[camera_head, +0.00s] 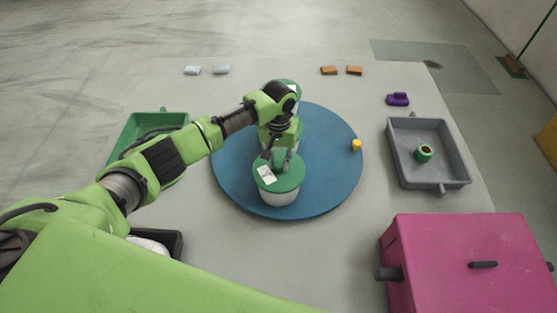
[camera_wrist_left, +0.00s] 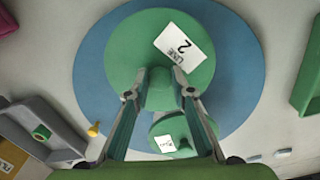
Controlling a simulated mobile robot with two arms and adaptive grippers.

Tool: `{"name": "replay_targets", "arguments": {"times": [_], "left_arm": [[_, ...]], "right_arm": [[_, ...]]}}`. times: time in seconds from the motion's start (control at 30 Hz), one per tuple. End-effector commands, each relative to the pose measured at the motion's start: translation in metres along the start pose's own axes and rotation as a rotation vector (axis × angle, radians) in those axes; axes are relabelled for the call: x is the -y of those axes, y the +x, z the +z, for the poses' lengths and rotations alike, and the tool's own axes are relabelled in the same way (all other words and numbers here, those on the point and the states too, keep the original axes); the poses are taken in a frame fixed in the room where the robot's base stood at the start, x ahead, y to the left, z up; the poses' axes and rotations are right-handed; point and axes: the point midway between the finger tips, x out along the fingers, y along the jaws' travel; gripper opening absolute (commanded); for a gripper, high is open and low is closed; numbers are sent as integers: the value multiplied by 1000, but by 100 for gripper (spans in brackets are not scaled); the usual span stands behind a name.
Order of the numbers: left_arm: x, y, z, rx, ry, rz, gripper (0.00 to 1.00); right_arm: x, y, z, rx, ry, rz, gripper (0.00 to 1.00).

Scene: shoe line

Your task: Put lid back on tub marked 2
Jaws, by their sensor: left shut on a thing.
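The near white tub (camera_head: 281,198) stands on the blue round mat (camera_head: 335,180), with a green lid (camera_head: 291,181) over its top. The lid carries a white label that reads "LINE 2" in the left wrist view (camera_wrist_left: 185,45). My left gripper (camera_head: 275,165) is shut on the lid's green knob, which shows between the fingertips in the left wrist view (camera_wrist_left: 161,92). The lid looks level and at the tub's rim; I cannot tell whether it is fully seated. A second green-lidded tub (camera_head: 290,85) stands behind, partly hidden by my arm. My right gripper is out of view.
A grey tray (camera_head: 404,180) holding a green ring-like piece (camera_head: 424,153) is at right, a yellow piece (camera_head: 356,145) on the mat's right edge. A green tray (camera_head: 135,128) is at left behind my arm. A magenta box (camera_head: 460,245) fills the near right.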

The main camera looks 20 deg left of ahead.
Motion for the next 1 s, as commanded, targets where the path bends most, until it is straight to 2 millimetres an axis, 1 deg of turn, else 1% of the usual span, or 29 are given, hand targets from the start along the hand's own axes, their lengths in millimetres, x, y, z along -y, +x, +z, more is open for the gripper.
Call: {"name": "replay_targets", "arguments": {"times": [0.1, 0.47, 0.5, 0.57, 0.6, 0.83, 0.9, 1.0], "left_arm": [[-1, -1, 0, 0, 0, 1, 0], [0, 0, 0, 0, 1, 1, 0], [0, 0, 0, 0, 1, 1, 25], [0, 0, 0, 0, 1, 0, 40], [0, 0, 0, 0, 1, 0, 42], [0, 0, 0, 0, 1, 0, 42], [0, 0, 0, 0, 0, 0, 58], [0, 0, 0, 0, 0, 0, 58]], "right_arm": [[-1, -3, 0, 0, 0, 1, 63], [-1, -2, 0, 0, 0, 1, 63], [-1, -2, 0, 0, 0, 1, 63], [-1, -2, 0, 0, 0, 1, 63], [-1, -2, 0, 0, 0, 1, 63], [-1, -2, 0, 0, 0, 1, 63], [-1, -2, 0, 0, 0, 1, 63], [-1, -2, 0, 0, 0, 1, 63]]}}
